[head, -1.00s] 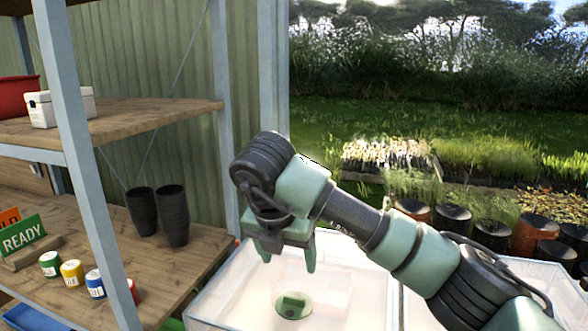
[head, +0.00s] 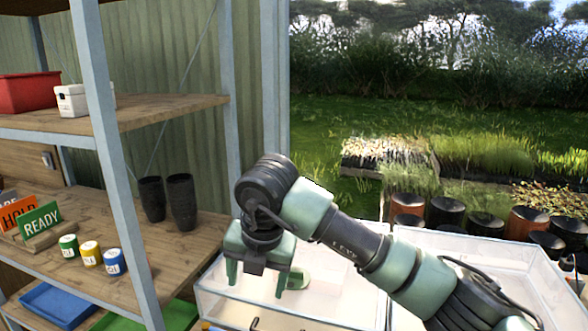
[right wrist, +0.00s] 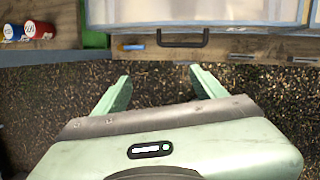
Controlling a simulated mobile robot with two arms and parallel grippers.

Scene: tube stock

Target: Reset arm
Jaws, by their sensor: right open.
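My right gripper (head: 256,289) hangs open and empty in front of the clear box (head: 343,310), its fingers pointing down. In the right wrist view my right gripper (right wrist: 160,78) shows two spread green fingers with nothing between them. A round, green-topped item (head: 299,279) shows in the clear box, just right of the fingers and partly hidden by them. My left gripper is not in view.
At left, a shelf unit holds a READY sign (head: 41,220), a HOLD sign (head: 18,214), small coloured tubs (head: 90,254) and black pots (head: 181,203). A red bin (head: 28,92) and white box (head: 72,101) sit higher. A black handle (right wrist: 182,38) lies ahead of the fingers.

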